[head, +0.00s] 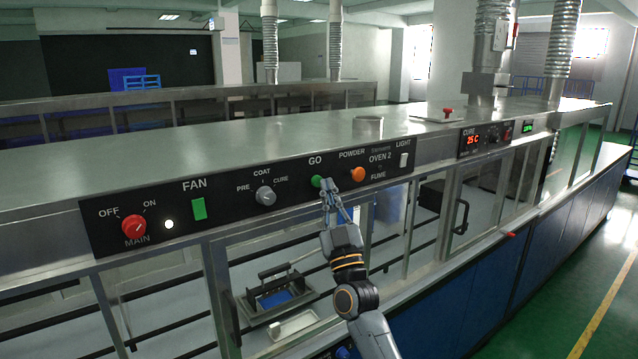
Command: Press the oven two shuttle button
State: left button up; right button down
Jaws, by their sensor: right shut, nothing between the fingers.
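The oven 2 control panel (233,206) runs along the front of the steel hood. Its green round button (316,181) is labelled GO, and an orange round button (358,174) labelled POWDER is to its right. I read no label saying shuttle. My right gripper (327,185) is shut and empty, with its fingertips right beside the green button and overlapping its right edge in the picture. I cannot tell whether they touch it. My left gripper is out of view.
The panel also has a red MAIN knob (134,228), a green FAN switch (198,209), a grey selector (265,195) and a white LIGHT switch (404,160). Below is a glazed chamber with a metal tray (249,311). A red-handled item (447,113) lies on the hood.

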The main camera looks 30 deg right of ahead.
jog(key=shift+w, duration=0.15)
jog(key=shift+w, duration=0.3)
